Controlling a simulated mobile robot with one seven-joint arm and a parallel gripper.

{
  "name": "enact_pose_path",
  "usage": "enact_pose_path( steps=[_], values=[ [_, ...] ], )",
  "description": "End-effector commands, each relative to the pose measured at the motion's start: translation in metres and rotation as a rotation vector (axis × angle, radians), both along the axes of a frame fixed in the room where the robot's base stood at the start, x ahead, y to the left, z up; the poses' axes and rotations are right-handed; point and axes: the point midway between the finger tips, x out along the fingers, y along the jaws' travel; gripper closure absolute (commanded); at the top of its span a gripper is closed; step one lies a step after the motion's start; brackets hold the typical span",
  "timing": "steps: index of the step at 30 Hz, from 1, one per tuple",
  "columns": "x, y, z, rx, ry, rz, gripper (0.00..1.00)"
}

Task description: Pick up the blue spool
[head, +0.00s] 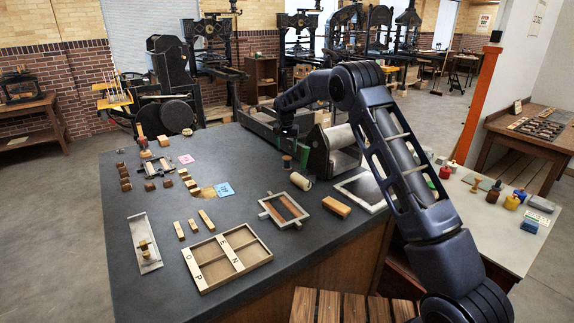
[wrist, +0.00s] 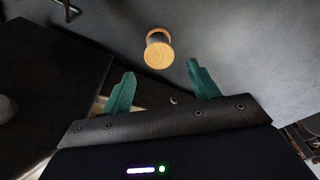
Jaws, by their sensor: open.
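A small spool (wrist: 158,52) with pale wooden ends stands upright in the wrist view, just beyond my fingertips. Its winding is dark, and I cannot tell for certain that it is blue. In the head view the fingers are too small and dark to make out.
A metal frame (head: 284,210), a wooden block (head: 337,207) and a divided tray (head: 266,256) lie nearer the front. The dark table (head: 180,290) is bare at front left.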

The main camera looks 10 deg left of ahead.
Motion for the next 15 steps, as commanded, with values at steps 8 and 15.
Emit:
enact_pose_path(
  steps=[8, 15],
  values=[
    [0.004, 0.0, -0.031, -0.001, 0.001, 0.0, 0.4],
    [0.004, -0.001, -0.051, -0.001, 0.002, 0.0, 0.4]
  ],
)
